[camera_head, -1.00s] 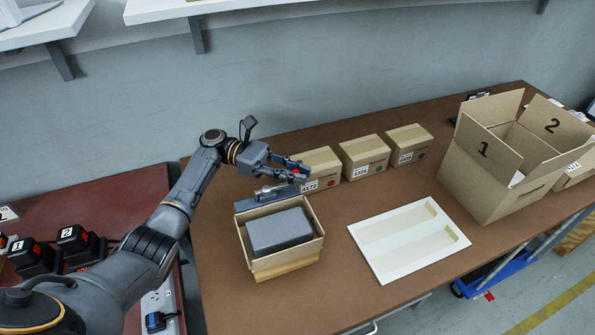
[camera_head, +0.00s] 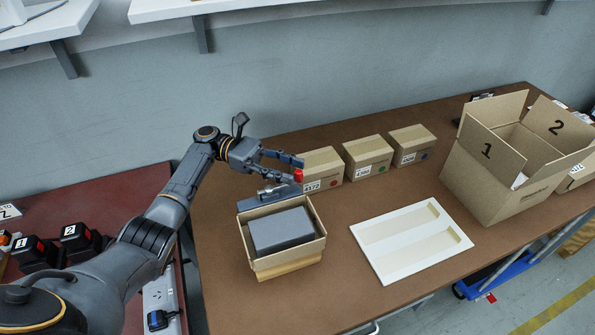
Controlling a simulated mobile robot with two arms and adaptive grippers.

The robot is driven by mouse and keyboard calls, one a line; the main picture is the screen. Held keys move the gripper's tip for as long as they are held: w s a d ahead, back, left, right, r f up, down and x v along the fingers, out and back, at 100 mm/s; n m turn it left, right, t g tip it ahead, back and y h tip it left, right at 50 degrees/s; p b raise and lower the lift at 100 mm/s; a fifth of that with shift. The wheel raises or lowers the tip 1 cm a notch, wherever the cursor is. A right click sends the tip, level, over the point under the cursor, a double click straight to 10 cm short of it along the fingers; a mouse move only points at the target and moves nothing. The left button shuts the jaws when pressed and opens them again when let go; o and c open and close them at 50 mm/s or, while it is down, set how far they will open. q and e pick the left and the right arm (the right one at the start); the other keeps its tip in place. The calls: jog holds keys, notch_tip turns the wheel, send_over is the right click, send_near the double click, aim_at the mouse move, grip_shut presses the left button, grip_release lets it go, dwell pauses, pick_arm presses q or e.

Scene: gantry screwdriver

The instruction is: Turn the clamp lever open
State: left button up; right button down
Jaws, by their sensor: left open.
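The clamp (camera_head: 266,194) is a grey metal piece at the back edge of an open cardboard box (camera_head: 287,262) on the brown table. Its lever has a red tip (camera_head: 298,175), which stands up at the clamp's right end. My left gripper (camera_head: 298,170) is open, with its fingers pointing right around or just beside the red tip. I cannot tell whether the fingers touch it. A grey block (camera_head: 281,230) lies in the box. My right gripper is not in view.
Several small closed boxes, one of them with a green dot (camera_head: 367,157), stand along the back. A white two-slot tray (camera_head: 385,263) lies right of the open box. A large open carton (camera_head: 490,185) stands far right. Black batteries (camera_head: 80,240) sit at left.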

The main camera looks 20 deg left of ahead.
pick_arm(q)
jog(key=shift+w+a, duration=0.2)
jog(key=shift+a, duration=2.15)
